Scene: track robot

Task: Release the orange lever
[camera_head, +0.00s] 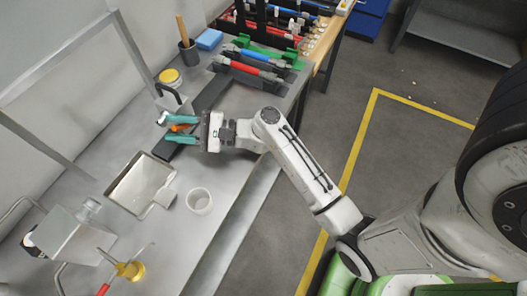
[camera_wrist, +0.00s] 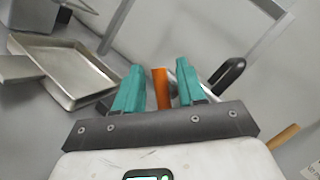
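The orange lever (camera_head: 179,127) is by the dark rail on the metal bench, partly hidden by my gripper in the head view. In the wrist view the orange lever (camera_wrist: 162,88) stands between the two teal fingers. My gripper (camera_head: 165,128) reaches over the bench from the right. In the wrist view my gripper (camera_wrist: 160,68) has its fingers apart, one on each side of the lever, with a narrow gap showing on both sides. The lever's lower end is hidden behind the gripper's dark front plate.
A metal tray (camera_head: 136,191) and a pale round cup (camera_head: 199,200) are on the bench near the gripper. A black-handled metal container (camera_head: 174,101) is just behind it. Red and blue tools (camera_head: 250,70) lie further back. The bench front edge is clear.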

